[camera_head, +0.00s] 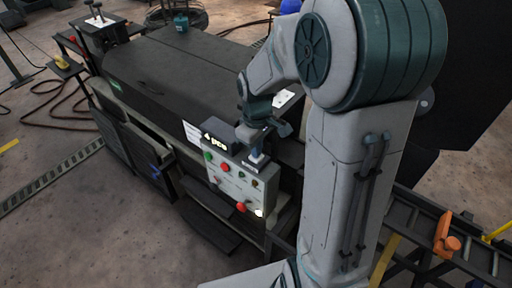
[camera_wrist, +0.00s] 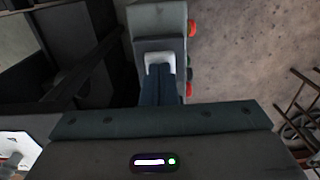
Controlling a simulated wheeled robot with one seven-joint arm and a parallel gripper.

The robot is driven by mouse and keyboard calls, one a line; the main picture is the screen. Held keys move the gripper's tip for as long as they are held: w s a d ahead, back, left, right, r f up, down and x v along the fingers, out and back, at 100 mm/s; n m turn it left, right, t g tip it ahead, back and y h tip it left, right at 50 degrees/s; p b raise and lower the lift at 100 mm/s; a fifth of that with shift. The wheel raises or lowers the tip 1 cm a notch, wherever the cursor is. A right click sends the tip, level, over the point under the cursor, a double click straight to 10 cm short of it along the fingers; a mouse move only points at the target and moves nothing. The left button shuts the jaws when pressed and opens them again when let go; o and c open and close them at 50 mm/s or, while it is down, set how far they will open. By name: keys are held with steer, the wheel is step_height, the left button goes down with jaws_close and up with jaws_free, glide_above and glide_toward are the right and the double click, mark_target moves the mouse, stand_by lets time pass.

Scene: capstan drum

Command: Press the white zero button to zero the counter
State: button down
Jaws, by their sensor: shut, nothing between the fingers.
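The grey control box (camera_head: 232,185) carries a lit counter display (camera_head: 215,141) that appears to read "4 pcs". A white button (camera_head: 257,158) is on top of the box, near its right end. My gripper (camera_head: 255,148) is above it, pointing down, with its fingers shut and empty. In the wrist view the fingertips of my gripper (camera_wrist: 158,80) overlap the near part of the white button (camera_wrist: 159,57). Whether they touch or press it cannot be told.
The box front has a green button (camera_head: 208,156), a red button (camera_head: 240,207) and several smaller controls. A lit white spot (camera_head: 259,212) is at its lower right. A large dark machine cover (camera_head: 190,75) stands behind. An orange object (camera_head: 447,233) lies at the right.

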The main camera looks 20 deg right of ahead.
steer(key=shift+f+b, duration=0.3)
steer(key=shift+f, duration=0.4)
steer(key=shift+s+f, duration=0.25)
steer(key=shift+w+r+p, duration=0.1)
steer(key=shift+r+p, duration=0.35)
steer(key=shift+r, duration=0.1)
step_height(320, 180, up, 14)
steer(key=p, duration=0.2)
steer(key=shift+w+f, duration=0.15)
